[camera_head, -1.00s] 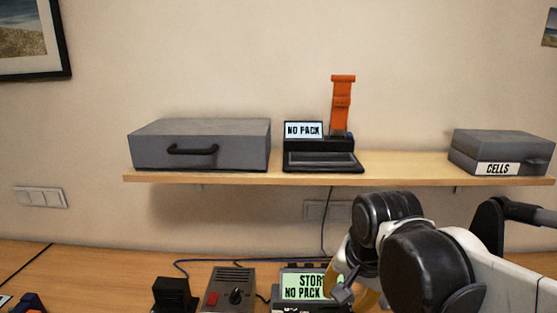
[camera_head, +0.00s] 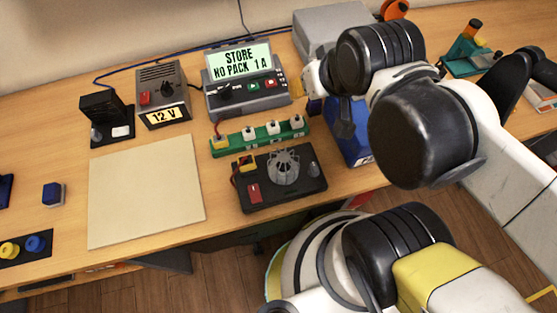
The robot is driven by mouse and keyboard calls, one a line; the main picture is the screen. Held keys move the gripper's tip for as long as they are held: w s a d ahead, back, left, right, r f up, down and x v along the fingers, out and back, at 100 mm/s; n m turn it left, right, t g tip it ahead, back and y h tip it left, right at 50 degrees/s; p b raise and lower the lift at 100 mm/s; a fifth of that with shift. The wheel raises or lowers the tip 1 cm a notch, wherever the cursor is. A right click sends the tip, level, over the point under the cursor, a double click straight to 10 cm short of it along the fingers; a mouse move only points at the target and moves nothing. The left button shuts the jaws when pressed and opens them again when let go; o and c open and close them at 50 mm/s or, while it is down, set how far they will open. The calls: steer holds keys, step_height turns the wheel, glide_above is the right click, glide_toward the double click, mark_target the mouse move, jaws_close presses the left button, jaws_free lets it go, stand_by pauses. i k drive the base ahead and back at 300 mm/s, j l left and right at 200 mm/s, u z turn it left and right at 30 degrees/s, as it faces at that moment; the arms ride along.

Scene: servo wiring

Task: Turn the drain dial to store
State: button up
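A grey charger-like unit (camera_head: 246,96) stands at the back of the table. Its lit screen (camera_head: 240,62) reads "STORE", "NO PACK 1A". A black dial (camera_head: 226,91) is at the left of its front panel, beside green and red buttons; the dial's pointer is too small to read. No "drain" label is legible.
A grey 12 V supply (camera_head: 163,97) stands left of the unit. In front are a green strip with white plugs (camera_head: 262,136) and a black board with a fan (camera_head: 282,178). A beige mat (camera_head: 146,190) lies clear at left. The blue object (camera_head: 350,147) is below my gripper.

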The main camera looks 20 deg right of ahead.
mark_target(313, 172)
steer(key=k+j, duration=0.1)
steer(key=k, duration=0.9)
steer(key=j+z, duration=0.05)
